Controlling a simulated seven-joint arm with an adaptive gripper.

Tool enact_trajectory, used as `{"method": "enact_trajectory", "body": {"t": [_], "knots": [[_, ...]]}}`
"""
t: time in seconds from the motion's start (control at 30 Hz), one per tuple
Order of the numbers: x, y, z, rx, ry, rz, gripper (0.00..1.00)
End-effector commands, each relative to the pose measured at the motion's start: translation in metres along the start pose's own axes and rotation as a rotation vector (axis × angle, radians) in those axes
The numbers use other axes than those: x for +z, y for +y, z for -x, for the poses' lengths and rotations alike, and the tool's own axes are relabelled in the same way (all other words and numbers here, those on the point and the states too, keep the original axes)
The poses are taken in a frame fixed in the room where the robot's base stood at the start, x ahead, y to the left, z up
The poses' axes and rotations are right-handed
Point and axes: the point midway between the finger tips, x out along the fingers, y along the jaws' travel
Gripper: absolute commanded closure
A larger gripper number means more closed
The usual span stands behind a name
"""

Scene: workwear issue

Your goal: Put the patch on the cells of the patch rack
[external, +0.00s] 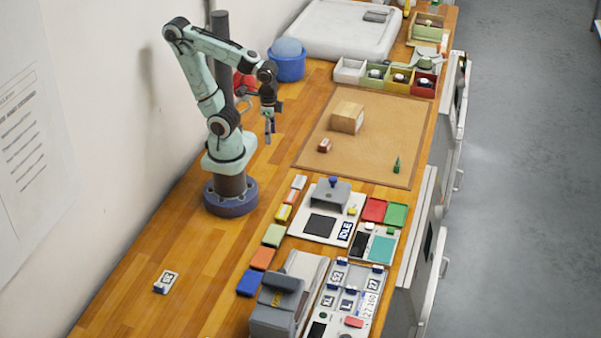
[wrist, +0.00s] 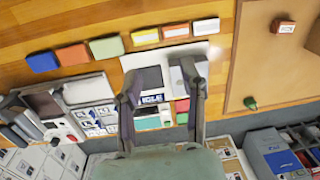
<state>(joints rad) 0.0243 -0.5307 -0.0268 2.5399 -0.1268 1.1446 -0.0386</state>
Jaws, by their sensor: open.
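A small white block with dark marking (external: 164,282), possibly the patch, lies alone on the wooden table at the lower left in the external view. A grey rack with lettered pieces in its cells (external: 337,301), which looks like the patch rack, is at the front right. It also shows at the left of the wrist view (wrist: 94,118), partly cut off by distance and blur. My gripper (external: 269,135) is open and empty, raised above the table behind the machines. In the wrist view its two fingers (wrist: 163,85) stand apart with a white machine plate beyond them.
A grey press-like machine (external: 280,303) stands left of the rack. A plate labelled IDLE (external: 321,228) lies behind it. Coloured blocks (external: 262,258) line its left. A brown mat (external: 375,130) holds a wooden box (external: 347,117) and a green cone (external: 397,165).

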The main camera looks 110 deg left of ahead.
Motion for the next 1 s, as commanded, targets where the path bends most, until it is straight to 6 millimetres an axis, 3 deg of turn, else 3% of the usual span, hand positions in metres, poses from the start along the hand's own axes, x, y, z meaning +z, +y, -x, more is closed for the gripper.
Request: {"method": "enact_trajectory", "body": {"t": [0.47,0.67,0.77,0.87,0.97,1.0], "knots": [[0.006,-0.006,-0.002,0.001,0.001,0.001,0.56],[0.001,-0.006,-0.002,0.003,0.03,0.184,0.56],[-0.019,-0.006,0.01,0.025,0.116,0.39,0.56],[-0.052,-0.003,0.029,0.069,0.217,0.606,0.56],[-0.089,0.018,0.045,0.126,0.276,0.745,0.56],[-0.105,0.034,0.049,0.155,0.29,0.781,0.56]]}}
